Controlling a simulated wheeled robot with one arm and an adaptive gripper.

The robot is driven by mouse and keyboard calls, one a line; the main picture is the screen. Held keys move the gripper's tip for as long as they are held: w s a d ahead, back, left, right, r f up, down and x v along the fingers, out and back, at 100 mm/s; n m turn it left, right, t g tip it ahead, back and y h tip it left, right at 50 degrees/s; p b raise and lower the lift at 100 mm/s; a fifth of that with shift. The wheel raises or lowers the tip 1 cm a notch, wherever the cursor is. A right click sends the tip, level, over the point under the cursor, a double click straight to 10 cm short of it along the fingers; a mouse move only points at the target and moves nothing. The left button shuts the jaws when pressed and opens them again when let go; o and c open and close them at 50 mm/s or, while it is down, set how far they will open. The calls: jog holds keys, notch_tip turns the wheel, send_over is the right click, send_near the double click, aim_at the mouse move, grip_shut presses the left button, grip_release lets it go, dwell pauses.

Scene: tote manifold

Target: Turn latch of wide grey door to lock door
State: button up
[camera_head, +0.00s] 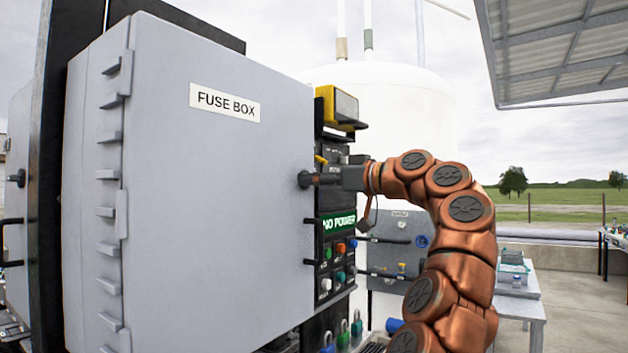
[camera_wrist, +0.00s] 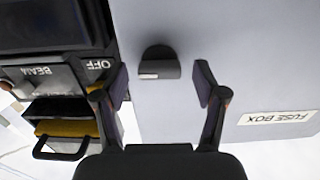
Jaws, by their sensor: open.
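The wide grey door (camera_head: 200,230) carries a "FUSE BOX" label and fills the left and middle of the head view; it looks closed. Its dark latch (camera_head: 304,179) is a small knob near the door's right edge. In the wrist view the latch (camera_wrist: 159,64) is a dark rounded knob with a small pale mark, on the grey door (camera_wrist: 240,50). My gripper (camera_head: 322,179) is at the latch in the head view. In the wrist view my gripper (camera_wrist: 160,85) is open, one finger to each side of the latch and apart from it.
A black door handle (camera_head: 309,241) sits below the latch. A panel with a "NO POWER" sign (camera_head: 338,222) and coloured buttons is right of the door, with a yellow lamp (camera_head: 338,105) above. A white tank (camera_head: 400,100) and a table (camera_head: 525,300) stand behind.

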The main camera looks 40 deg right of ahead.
jog(key=v, duration=1.1)
jog(key=shift+s, duration=0.3)
